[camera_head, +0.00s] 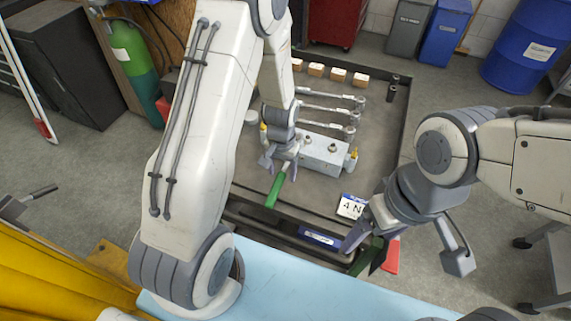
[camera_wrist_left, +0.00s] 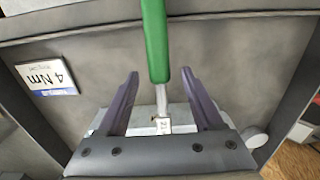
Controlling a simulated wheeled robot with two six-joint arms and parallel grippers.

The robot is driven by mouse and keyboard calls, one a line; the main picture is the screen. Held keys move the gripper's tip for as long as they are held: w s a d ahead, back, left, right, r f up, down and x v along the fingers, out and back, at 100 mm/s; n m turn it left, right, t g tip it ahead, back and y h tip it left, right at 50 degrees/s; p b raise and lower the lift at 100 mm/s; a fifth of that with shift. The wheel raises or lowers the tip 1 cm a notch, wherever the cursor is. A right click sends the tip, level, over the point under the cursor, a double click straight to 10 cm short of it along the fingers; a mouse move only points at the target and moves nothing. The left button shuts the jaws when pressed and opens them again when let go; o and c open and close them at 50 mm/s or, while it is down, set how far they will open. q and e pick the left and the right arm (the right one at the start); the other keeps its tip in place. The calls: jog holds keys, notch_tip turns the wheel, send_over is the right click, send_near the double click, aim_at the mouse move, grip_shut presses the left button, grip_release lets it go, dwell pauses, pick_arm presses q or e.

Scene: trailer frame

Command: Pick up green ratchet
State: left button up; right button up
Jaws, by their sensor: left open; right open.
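The green ratchet has a green handle (camera_head: 274,190) that points toward the front of the grey tray (camera_head: 330,195). In the left wrist view, its handle (camera_wrist_left: 156,40) leads into a thin metal shaft that runs between my gripper's fingers. My left gripper (camera_head: 279,166) is open, with its fingers on either side of the shaft. The fingers (camera_wrist_left: 160,75) stand apart from it, with gaps on both sides. The ratchet's head is partly hidden by the gripper. My right gripper (camera_head: 362,243) is open at the tray's front right, away from the ratchet.
A metal block (camera_head: 322,153) lies just right of my left gripper. Several silver wrenches (camera_head: 335,112) and wooden blocks (camera_head: 338,75) lie farther back. A light blue surface (camera_head: 290,285) is in front.

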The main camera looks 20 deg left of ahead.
pick_arm(q)
jog(key=shift+f, duration=0.75)
grip_shut()
jog(key=shift+r, duration=0.1)
dwell(0.8)
